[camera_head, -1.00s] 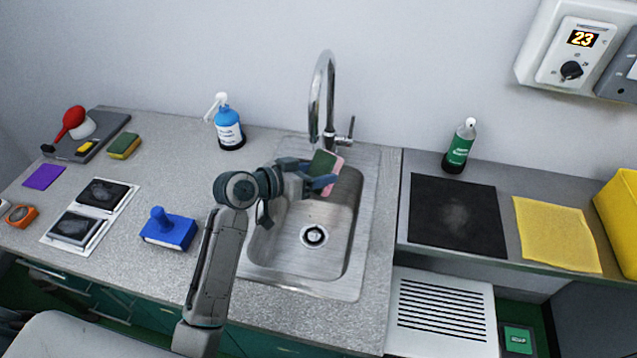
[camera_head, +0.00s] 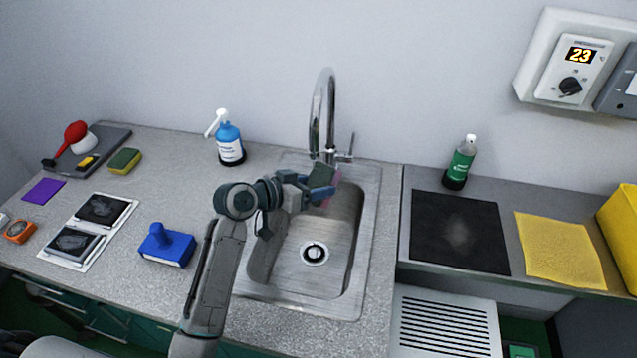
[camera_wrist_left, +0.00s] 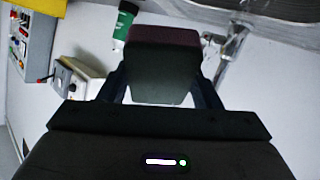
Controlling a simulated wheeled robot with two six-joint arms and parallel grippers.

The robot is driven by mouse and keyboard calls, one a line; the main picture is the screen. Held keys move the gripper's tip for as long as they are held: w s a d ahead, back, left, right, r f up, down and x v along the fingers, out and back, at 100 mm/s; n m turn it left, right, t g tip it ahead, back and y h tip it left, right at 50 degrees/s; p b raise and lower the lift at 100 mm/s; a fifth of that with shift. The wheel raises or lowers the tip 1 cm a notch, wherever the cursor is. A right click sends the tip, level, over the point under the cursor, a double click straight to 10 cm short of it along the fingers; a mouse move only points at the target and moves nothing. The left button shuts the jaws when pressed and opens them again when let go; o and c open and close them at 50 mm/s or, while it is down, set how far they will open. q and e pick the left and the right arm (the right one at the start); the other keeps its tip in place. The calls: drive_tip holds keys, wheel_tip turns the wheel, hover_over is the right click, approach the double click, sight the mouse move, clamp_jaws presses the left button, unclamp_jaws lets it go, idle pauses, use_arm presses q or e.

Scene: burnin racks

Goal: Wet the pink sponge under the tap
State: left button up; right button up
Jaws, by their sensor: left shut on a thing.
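The pink sponge (camera_head: 334,184) has a dark green face and a pink side. My left gripper (camera_head: 318,189) is shut on it and holds it over the upper part of the steel sink (camera_head: 262,270), below the tap (camera_head: 316,110). In the left wrist view the sponge (camera_wrist_left: 163,75) sits between the two fingers and looks dark, and the tap (camera_wrist_left: 232,42) shows to its right. I see no water stream. The tap's side lever (camera_head: 351,146) stands up at its right. My right gripper is not in view.
A blue-handled block (camera_head: 167,246) and a green-yellow sponge (camera_head: 125,161) lie on the left counter. A dark mat (camera_head: 458,235) and yellow cloth (camera_head: 560,250) lie right.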

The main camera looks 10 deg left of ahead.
sight(319, 206)
use_arm(q)
drive_tip(key=shift+s+d+p, duration=0.2)
drive_tip(key=shift+s+d, duration=0.15)
drive_tip(key=shift+s, duration=0.3)
drive_tip(key=shift+s+d+p, duration=0.2)
drive_tip(key=shift+s+d, duration=0.1)
drive_tip(key=shift+s, duration=0.3)
drive_tip(key=shift+s+d+p, duration=0.2)
drive_tip(key=shift+s+d, duration=0.15)
drive_tip(key=shift+s, duration=0.3)
drive_tip(key=s, duration=0.1)
drive_tip(key=s+d, duration=0.1)
drive_tip(key=s, duration=0.1)
drive_tip(key=shift+d+p, duration=0.25)
drive_tip(key=shift+p, duration=0.1)
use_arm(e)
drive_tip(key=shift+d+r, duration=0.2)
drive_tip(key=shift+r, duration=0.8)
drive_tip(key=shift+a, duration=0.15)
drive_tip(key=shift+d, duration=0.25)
use_arm(q)
drive_tip(key=s+d+r+p, duration=0.2)
drive_tip(key=s+r+p, duration=0.2)
drive_tip(key=shift+s, duration=0.3)
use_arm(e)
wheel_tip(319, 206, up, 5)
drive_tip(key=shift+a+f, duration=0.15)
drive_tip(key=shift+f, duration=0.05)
